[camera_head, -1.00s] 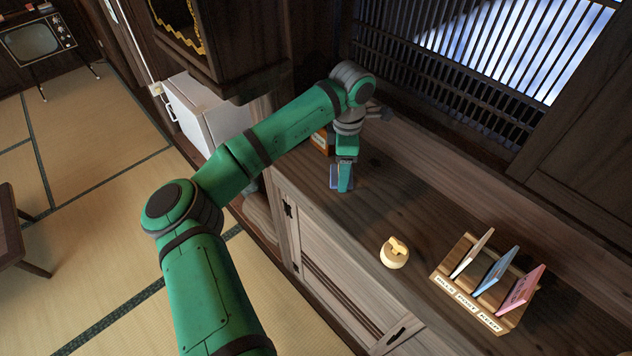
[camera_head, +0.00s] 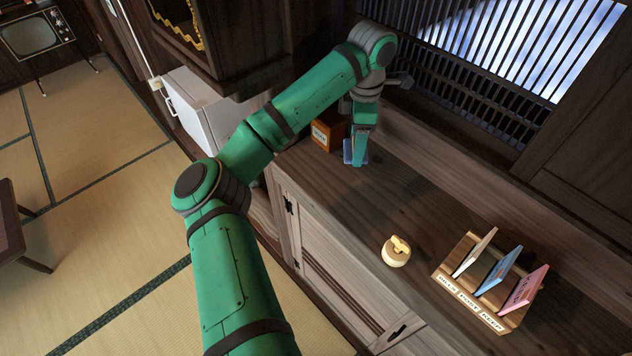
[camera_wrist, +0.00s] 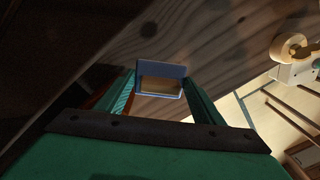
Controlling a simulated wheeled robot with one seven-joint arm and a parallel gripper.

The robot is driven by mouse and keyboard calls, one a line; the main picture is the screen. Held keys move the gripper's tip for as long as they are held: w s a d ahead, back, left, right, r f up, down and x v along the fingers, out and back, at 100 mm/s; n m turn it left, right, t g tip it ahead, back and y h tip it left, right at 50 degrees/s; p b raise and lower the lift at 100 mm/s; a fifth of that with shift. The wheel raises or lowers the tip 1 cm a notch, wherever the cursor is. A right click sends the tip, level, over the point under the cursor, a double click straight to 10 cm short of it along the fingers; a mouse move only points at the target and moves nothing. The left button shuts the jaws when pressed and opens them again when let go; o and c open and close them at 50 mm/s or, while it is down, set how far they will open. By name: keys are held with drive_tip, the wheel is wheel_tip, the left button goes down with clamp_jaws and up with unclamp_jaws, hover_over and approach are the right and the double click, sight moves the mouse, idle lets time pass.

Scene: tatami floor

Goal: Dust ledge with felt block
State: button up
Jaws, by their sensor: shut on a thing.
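The felt block (camera_head: 349,152) is a small block with a blue face. My gripper (camera_head: 357,150) is shut on it above the far left part of the ledge (camera_head: 400,205), a dark wooden cabinet top. In the wrist view the block (camera_wrist: 162,72) shows blue with a tan part between my two fingers. I cannot tell whether the block touches the wood. Part of the block is hidden behind my gripper in the head view.
An orange-brown labelled box (camera_head: 322,132) stands just left of my gripper. A cream round object (camera_head: 396,252) and a wooden letter rack (camera_head: 468,297) with upright cards stand on the nearer right part. A slatted window (camera_head: 480,60) is behind. The middle of the ledge is clear.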

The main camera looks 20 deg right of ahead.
drive_tip(key=shift+w+r, duration=0.1)
drive_tip(key=shift+r, duration=1.15)
drive_tip(key=shift+s, duration=0.2)
